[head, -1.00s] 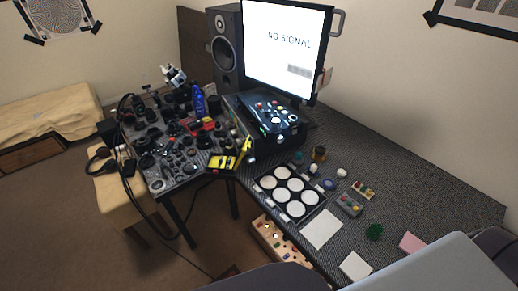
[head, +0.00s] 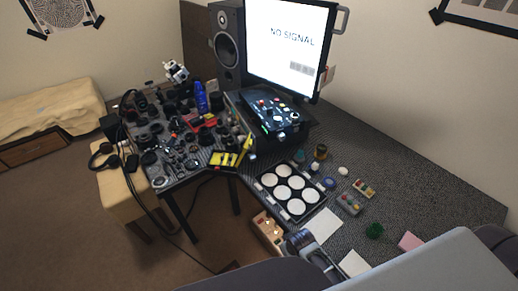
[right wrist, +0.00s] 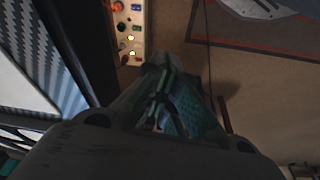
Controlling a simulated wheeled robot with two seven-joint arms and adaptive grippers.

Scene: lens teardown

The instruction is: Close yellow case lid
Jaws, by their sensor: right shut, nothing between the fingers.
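The yellow case (head: 224,159) lies open near the right front corner of the cluttered left table. Its yellow-edged lid (head: 244,150) stands up, tilted, on the case's right side. My right gripper (right wrist: 160,64) shows in the right wrist view, shut and empty, pointing toward the brown floor. In the head view, a grey part of my right arm (head: 308,243) shows at the bottom, in front of the desk and well apart from the case. My left gripper is not in view.
A black tray (head: 264,190) with several white discs sits on the desk right of the case. A wooden panel with buttons (head: 268,231) is below the desk edge; it also shows in the right wrist view (right wrist: 124,30). A monitor (head: 290,45) and speaker stand behind.

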